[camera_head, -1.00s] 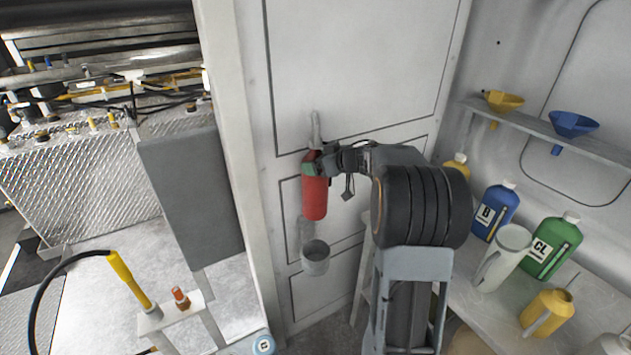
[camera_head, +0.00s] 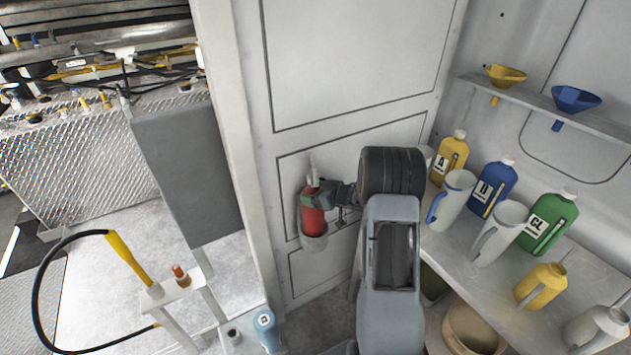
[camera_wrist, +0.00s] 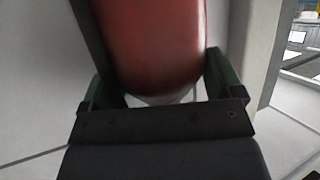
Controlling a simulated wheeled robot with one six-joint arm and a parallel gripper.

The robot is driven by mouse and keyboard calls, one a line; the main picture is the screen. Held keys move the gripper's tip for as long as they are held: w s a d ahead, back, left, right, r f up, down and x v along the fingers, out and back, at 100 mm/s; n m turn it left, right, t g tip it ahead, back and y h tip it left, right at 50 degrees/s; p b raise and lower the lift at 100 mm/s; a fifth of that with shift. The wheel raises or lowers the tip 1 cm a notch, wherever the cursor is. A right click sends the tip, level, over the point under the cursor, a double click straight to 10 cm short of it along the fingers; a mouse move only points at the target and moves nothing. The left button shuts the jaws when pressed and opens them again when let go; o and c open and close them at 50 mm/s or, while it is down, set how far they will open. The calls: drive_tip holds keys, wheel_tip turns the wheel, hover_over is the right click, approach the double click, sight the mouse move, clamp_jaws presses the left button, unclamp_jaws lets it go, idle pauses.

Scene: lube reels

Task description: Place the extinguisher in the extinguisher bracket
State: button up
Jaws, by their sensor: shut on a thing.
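The red extinguisher (camera_head: 312,221) is upright against the white wall panel in the head view. Its lower end is inside the grey cup of the extinguisher bracket (camera_head: 313,243). My gripper (camera_head: 316,196) is shut around its upper body from the right. In the wrist view the red extinguisher (camera_wrist: 158,45) fills the space between the green-edged fingers of my gripper (camera_wrist: 158,85). Whether the extinguisher's base touches the cup's bottom is hidden.
A bench at right holds a yellow bottle (camera_head: 449,160), a blue bottle (camera_head: 492,187), a green bottle (camera_head: 548,222) and grey jugs. A grey panel (camera_head: 187,180) and a yellow-handled hose (camera_head: 127,258) are at left. The wall above the extinguisher is clear.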

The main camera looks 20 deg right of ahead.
drive_tip(key=shift+f, duration=2.7)
drive_tip(key=o, duration=1.8)
drive_tip(key=shift+f, duration=0.1)
